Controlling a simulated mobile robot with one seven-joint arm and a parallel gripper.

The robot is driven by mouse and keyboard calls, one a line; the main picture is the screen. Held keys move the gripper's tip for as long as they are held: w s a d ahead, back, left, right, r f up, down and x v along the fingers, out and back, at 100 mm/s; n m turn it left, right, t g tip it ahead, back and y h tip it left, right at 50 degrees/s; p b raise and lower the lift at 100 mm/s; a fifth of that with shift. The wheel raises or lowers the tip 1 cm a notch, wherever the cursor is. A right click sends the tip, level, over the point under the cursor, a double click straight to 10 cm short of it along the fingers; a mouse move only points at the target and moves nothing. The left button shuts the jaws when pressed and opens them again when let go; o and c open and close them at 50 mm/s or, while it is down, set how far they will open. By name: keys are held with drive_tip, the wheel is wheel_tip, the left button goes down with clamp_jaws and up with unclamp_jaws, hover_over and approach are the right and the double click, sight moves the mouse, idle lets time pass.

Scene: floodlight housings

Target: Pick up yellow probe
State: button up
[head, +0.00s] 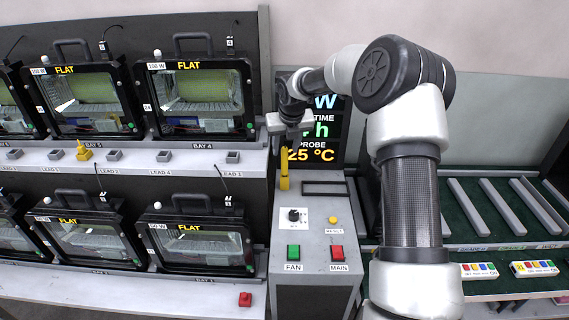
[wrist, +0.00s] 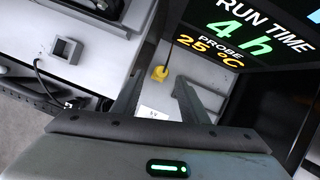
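The yellow probe (head: 284,176) stands upright at the back left of the grey control console (head: 313,268), in front of the dark display. In the wrist view the yellow probe (wrist: 160,73) shows small, past the fingertips and between them, with a thin dark cable above it. My gripper (head: 291,134) is above the probe in the head view, pointing down. Its two fingers are apart with nothing between them in the wrist view (wrist: 160,88). I cannot tell the exact gap between fingertips and probe.
The display (head: 318,128) stands close behind the gripper. Floodlight housings (head: 204,98) fill two shelves at left. Another yellow piece (head: 83,151) sits on the upper shelf edge among grey sockets. The console has a knob (head: 293,216) and buttons. A slatted green rack (head: 500,205) is at right.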

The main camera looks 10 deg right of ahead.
sight(284, 159)
drive_tip(key=shift+x, duration=3.5)
drive_tip(key=shift+s+d, duration=0.1)
clamp_jaws()
